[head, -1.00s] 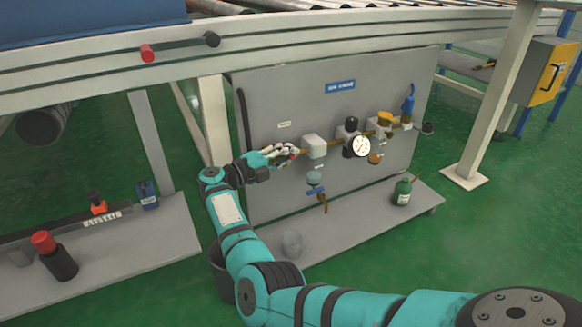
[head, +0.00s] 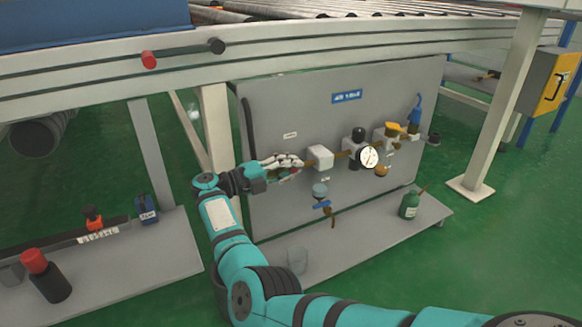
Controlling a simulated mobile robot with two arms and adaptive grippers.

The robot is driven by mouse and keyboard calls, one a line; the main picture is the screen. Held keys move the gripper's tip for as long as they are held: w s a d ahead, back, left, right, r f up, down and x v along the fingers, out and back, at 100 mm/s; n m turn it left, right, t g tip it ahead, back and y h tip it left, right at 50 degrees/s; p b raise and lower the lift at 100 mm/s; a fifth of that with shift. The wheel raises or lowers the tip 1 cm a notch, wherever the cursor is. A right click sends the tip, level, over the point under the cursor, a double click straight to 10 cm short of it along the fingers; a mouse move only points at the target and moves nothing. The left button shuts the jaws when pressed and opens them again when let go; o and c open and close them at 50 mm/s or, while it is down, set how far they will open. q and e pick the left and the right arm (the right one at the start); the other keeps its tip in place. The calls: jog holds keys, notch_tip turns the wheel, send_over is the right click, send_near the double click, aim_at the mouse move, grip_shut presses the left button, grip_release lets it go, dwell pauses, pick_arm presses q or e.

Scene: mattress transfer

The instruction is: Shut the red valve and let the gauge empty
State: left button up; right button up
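My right arm reaches up to the grey panel, and its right gripper (head: 290,161) is at the left end of the brass pipe line. A small red part, likely the red valve (head: 293,171), shows just under the pale fingers. The fingers hide most of it, and I cannot tell whether they touch it or how wide they are. The round white gauge (head: 369,157) faces me farther right on the panel; its needle is too small to read surely. My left gripper is out of view.
The grey panel (head: 270,115) stands under the conveyor frame (head: 100,75). A blue-handled drain (head: 321,205) hangs below the pipe line. A green bottle (head: 410,205) stands on the low shelf (head: 350,235). A post (head: 500,110) rises on the right. Green floor is clear at right.

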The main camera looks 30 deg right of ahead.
jog(key=o, duration=0.4)
jog(key=shift+c, duration=0.2)
jog(key=shift+a, duration=0.1)
jog(key=a, duration=0.7)
jog(key=shift+w+a, duration=0.2)
jog(key=shift+w, duration=0.2)
